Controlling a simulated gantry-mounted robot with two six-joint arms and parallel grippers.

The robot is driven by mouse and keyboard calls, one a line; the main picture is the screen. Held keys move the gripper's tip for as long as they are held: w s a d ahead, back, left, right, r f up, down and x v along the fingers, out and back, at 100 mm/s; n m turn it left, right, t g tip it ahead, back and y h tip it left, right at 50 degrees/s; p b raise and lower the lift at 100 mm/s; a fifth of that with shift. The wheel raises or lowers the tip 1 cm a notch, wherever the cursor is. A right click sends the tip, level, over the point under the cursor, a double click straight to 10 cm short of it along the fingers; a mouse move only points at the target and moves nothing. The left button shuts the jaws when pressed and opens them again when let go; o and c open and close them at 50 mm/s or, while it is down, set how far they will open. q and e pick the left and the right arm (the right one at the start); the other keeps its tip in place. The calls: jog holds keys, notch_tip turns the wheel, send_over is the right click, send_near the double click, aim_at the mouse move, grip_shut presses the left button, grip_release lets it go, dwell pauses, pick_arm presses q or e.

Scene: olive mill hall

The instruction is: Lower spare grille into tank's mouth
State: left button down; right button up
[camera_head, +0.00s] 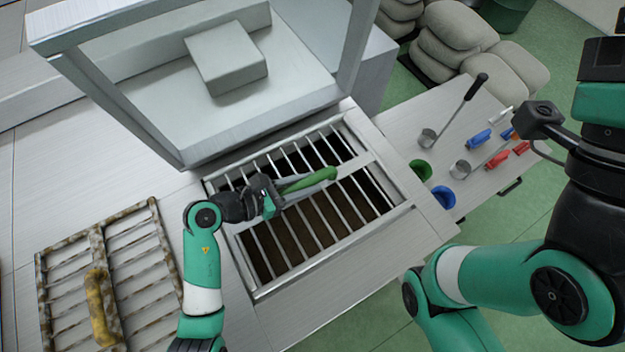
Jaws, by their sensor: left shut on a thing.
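The spare grille (328,222) is a clean pale metal frame with parallel bars and a green handle (310,181) on its middle strip. It lies across the rectangular tank mouth, with dark brown contents showing between its bars. Its outline nearly matches the opening. I cannot tell whether it rests on the rim (432,217) or hangs slightly above it. My left gripper (274,193) is shut on the handle's left end, and the wrist hides part of the grille's left side. My right arm is at the right, its gripper fingers out of view.
A dirty, brown-stained grille (153,222) with a yellow handle lies on the steel top at left. A metal hopper frame (240,135) stands behind the mouth. A side table (452,143) holds a ladle, cups and coloured tools. Sacks (455,52) are stacked behind it.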

pick_arm(q)
jog(key=shift+w+a+f, duration=0.15)
jog(key=shift+w+f, duration=0.05)
jog(key=shift+w, duration=0.1)
jog(key=shift+f+b, duration=1.3)
jog(key=shift+f, duration=0.4)
jog(key=c, duration=0.7)
grip_release()
jog(key=shift+w, duration=0.1)
jog(key=shift+c, duration=0.2)
jog(key=shift+o, duration=1)
jog(key=shift+f, duration=0.25)
jog(key=p+v, duration=0.2)
jog(key=v, duration=0.1)
jog(key=shift+r+p, duration=0.4)
jog(key=v, duration=0.8)
jog(key=shift+s+a+f, duration=0.25)
jog(key=shift+a, duration=0.05)
